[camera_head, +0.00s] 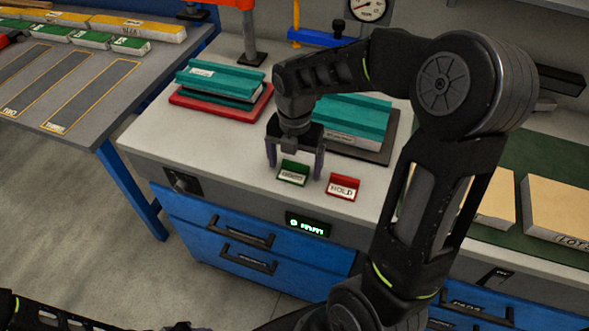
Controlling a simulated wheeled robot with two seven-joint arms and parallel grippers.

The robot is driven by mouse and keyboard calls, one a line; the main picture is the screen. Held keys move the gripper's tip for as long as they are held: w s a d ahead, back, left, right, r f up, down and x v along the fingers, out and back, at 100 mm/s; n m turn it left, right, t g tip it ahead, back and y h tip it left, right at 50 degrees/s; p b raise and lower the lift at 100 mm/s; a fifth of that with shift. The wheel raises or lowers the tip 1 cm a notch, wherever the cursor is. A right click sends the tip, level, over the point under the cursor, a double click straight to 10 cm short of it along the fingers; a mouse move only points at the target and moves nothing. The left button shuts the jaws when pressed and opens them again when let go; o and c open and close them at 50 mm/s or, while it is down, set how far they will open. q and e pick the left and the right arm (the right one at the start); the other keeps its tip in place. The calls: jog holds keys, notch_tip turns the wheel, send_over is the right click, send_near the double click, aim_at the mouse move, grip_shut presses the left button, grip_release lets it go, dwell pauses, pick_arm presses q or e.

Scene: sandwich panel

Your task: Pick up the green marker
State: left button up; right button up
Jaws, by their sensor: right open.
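The green marker (292,178) is a small tent-shaped card with a white label. It stands near the front edge of the white-topped bench, and its label is too small to read surely. My right gripper (294,168) points down over it, open, with one finger to the left of the marker and one to the right. Whether the fingers touch it cannot be told. A red marker (343,186) labelled HOLD stands just right of the right finger. Part of my left arm shows at the bottom left, but its gripper is not seen.
Teal panels lie on a red plate (187,98) and on a dark plate (385,157) behind the markers. A gauge (368,9) and a blue clamp (325,38) are at the back. Pale blocks (560,205) lie on a green mat at right. A grey table (95,130) stands left.

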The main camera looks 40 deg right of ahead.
aim_at(295, 166)
jog(key=c, duration=1.5)
jog(key=shift+o, duration=0.2)
jog(key=shift+r, duration=0.15)
notch_tip(295, 166, up, 10)
dwell(0.4)
